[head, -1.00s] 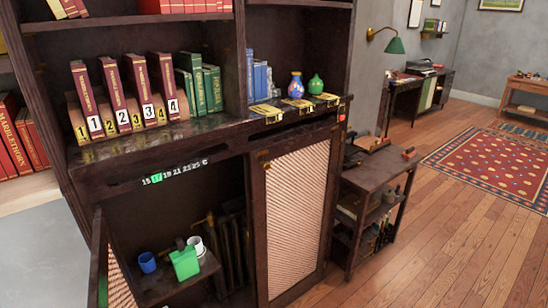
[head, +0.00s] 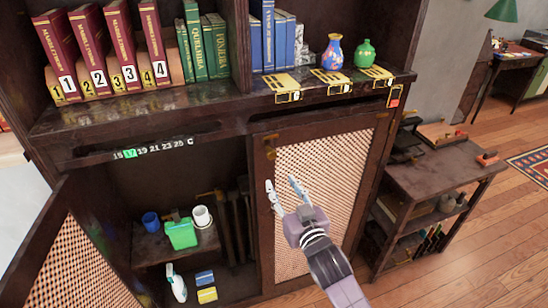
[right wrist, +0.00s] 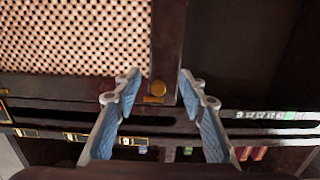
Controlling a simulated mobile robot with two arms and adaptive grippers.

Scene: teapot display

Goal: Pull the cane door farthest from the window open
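The right cane door (head: 340,165) of the dark cabinet is shut, with woven cane in a brown frame. A small brass knob sits high on its left frame (head: 268,141); it also shows in the right wrist view (right wrist: 154,92). The left cane door (head: 72,262) stands open. My right gripper (head: 281,184) is open and empty in front of the right door, its fingers pointing up below the knob. In the right wrist view the open fingers (right wrist: 160,77) lie either side of the knob's line; contact cannot be told. No window shows. My left gripper is not in view.
The open compartment holds a green container (head: 181,234), a blue cup (head: 151,221), a white cup (head: 202,216) and a spray bottle (head: 177,284). Books and two vases stand on the shelf above. A low side shelf (head: 440,165) stands close right of the shut door.

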